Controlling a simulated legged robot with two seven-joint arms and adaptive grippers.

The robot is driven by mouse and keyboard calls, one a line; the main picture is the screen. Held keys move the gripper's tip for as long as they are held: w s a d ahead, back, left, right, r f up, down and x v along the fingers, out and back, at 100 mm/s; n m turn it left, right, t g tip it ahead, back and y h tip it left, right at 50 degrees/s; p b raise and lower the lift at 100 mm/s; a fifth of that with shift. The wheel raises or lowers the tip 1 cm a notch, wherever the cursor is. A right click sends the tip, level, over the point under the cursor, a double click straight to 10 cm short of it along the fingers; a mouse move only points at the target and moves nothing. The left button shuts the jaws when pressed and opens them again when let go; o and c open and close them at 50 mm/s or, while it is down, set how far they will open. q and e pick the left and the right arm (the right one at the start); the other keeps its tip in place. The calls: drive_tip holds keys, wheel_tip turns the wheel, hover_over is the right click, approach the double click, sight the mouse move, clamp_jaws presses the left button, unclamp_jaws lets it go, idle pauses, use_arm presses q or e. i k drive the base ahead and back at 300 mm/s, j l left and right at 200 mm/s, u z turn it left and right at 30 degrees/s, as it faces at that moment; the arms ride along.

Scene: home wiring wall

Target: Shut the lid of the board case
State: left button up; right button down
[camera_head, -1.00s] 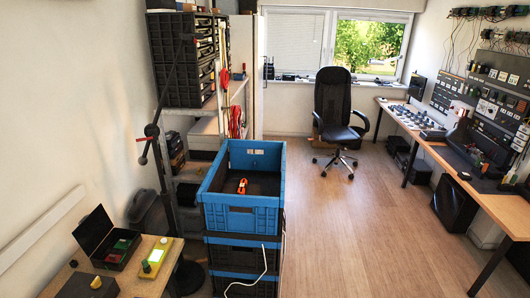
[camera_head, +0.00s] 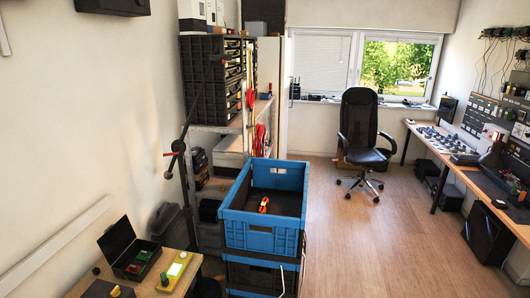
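The board case (camera_head: 130,249) is a small black box on the wooden table at the lower left. Its lid (camera_head: 116,237) stands open, tilted up at the back left side. A green piece (camera_head: 134,268) and a red piece (camera_head: 142,255) show inside the case. Neither of my grippers is in the picture.
A yellow block with a pale green face (camera_head: 174,271) sits right of the case on the table (camera_head: 186,286). Blue crate (camera_head: 262,230) holds an orange-and-white item. A dark stand (camera_head: 186,180) rises behind.

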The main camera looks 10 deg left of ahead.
sight(117, 237)
drive_tip(key=u, duration=1.3)
